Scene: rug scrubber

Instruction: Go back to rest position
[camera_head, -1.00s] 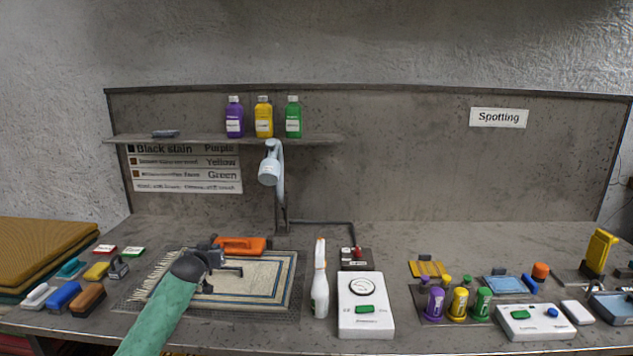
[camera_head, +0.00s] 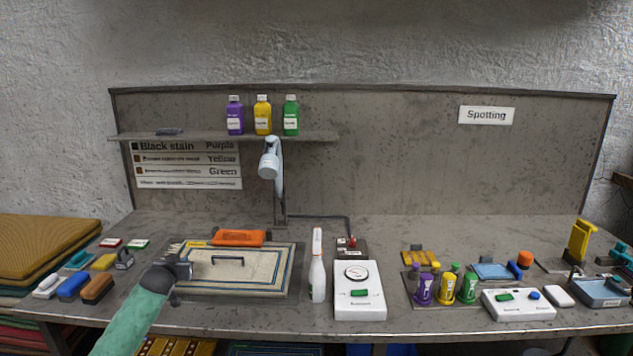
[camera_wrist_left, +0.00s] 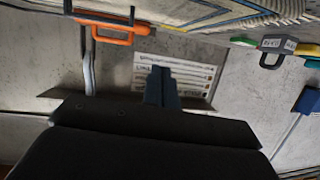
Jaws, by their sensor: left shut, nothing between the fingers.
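My left gripper (camera_head: 182,268) is shut and empty. It is at the left edge of the rug sample (camera_head: 240,287), which lies on the mat on the bench, and it hides part of that edge. In the left wrist view the dark closed fingers (camera_wrist_left: 162,88) point toward the bench's back wall and the stain chart. An orange-handled tool (camera_head: 238,238) lies at the rug's back edge and also shows in the left wrist view (camera_wrist_left: 105,30). My right gripper is not in view.
Coloured brushes (camera_head: 72,286) sit left of my left arm.

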